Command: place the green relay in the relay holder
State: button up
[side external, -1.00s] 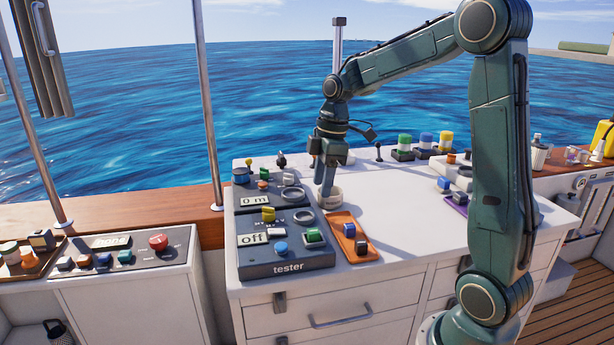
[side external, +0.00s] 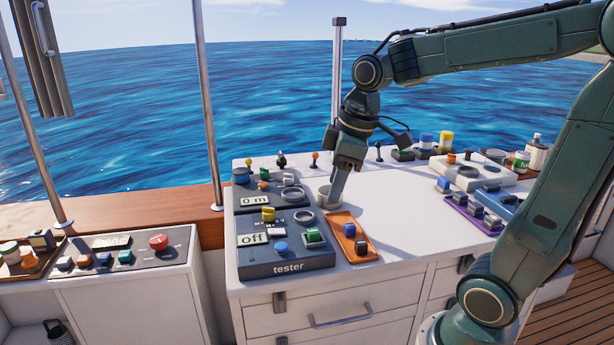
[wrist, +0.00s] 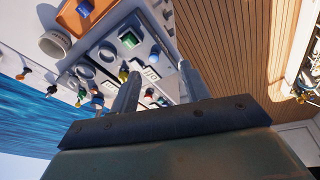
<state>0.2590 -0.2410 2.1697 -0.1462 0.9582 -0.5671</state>
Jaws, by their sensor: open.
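A green square block (side external: 314,236), which may be the green relay, sits in a dark socket on the grey tester (side external: 275,267). It also shows in the wrist view (wrist: 130,40). My gripper (side external: 337,196) is tilted, above and behind the block, beside a pale round cup (side external: 323,191). In the wrist view my gripper's two fingers (wrist: 158,82) are apart with nothing held between them. Dark holders with blue (side external: 426,139) and yellow (side external: 446,139) tops stand at the back right. I cannot tell for sure which is the relay holder. My arm hides part of this row.
An orange tray (side external: 343,222) with a blue and a dark piece lies right of the tester. A purple tray (side external: 455,206) with several pieces is further right. Small levers (side external: 314,158) stand along the back edge. The middle of the white top (side external: 400,215) is clear.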

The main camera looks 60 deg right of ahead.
jog(key=s+a+m+t, duration=0.2)
jog(key=s+a+m, duration=0.3)
jog(key=s, duration=0.6)
jog(key=shift+f+t, duration=0.15)
jog(key=shift+t, duration=0.15)
